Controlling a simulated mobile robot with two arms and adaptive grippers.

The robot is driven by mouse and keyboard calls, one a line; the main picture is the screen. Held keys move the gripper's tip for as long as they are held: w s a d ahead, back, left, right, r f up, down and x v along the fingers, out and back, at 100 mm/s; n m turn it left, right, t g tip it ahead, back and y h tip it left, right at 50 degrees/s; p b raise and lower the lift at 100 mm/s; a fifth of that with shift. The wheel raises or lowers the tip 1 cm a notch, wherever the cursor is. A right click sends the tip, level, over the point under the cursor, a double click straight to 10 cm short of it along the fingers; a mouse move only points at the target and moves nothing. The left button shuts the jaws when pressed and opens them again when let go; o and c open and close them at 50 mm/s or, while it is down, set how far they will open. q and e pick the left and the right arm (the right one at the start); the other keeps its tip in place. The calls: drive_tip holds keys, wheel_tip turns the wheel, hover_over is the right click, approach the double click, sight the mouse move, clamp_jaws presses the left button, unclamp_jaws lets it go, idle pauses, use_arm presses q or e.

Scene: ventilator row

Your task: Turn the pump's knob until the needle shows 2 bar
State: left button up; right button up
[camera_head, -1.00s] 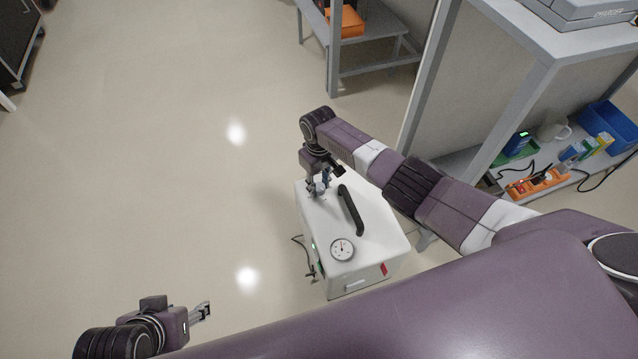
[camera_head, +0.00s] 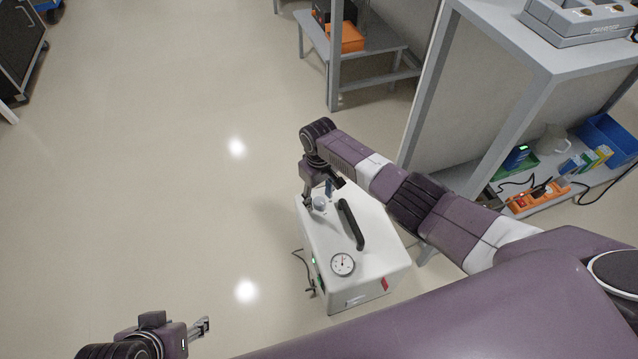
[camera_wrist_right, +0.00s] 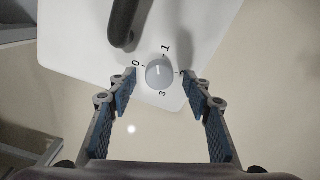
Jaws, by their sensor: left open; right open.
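The white pump (camera_head: 350,240) stands on the floor, with a black carrying handle (camera_head: 351,224) on top. Its round gauge (camera_head: 342,263) faces up; the needle is too small to read exactly. The grey knob (camera_wrist_right: 159,73) sits on the pump's top near its edge, with marks 0, 1 and 3 around it in the right wrist view; its white line points toward the side of the 0 and 1 marks. My right gripper (camera_wrist_right: 161,92) is open, its fingers on either side of the knob with gaps. My left gripper (camera_head: 203,327) is open and empty, low at the left, away from the pump.
A grey shelf unit (camera_head: 545,60) stands right of the pump, with a blue bin (camera_head: 608,138) and small items on its lower board. A low grey table (camera_head: 385,42) carries an orange case (camera_head: 345,37). The floor left of the pump is clear.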

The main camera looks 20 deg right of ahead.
sight(319, 201)
wheel_tip(319, 201, up, 11)
idle(0.4)
drive_tip(key=shift+s+f, duration=0.1)
idle(0.3)
